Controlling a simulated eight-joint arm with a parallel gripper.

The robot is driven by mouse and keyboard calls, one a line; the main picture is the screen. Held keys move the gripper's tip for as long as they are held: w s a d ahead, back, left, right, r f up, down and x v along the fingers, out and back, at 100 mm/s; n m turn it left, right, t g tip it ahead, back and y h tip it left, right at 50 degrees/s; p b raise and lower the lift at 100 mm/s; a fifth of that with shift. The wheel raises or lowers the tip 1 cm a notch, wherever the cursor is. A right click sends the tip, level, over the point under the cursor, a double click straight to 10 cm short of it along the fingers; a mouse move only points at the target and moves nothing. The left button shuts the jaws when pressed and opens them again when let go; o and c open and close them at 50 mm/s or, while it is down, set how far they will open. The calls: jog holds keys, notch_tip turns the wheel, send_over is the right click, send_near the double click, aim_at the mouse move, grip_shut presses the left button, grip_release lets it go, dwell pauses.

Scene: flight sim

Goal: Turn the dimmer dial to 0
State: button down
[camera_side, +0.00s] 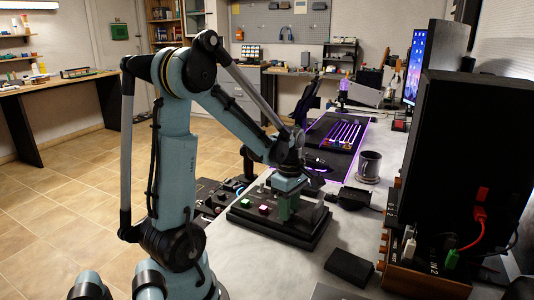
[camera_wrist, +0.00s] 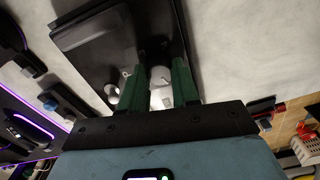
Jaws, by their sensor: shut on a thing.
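The black control panel (camera_side: 275,228) lies on the grey desk below my gripper (camera_side: 287,208). It also fills the upper middle of the wrist view (camera_wrist: 95,35). My gripper points down with its green fingers (camera_wrist: 160,72) at the panel's right part, shut on the dimmer dial. The dial is mostly hidden by the fingers, and its setting cannot be read. A lit pink-red button (camera_side: 264,209) and a green one (camera_side: 245,203) show on the panel to the left of the gripper.
A dark box (camera_side: 349,267) lies to the right of the panel, near a large black case (camera_side: 465,150) with cables.

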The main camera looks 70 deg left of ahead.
jog(key=shift+n, duration=0.8)
jog(key=c, duration=0.8)
grip_release()
jog(key=shift+r, duration=0.1)
notch_tip(320, 180, up, 12)
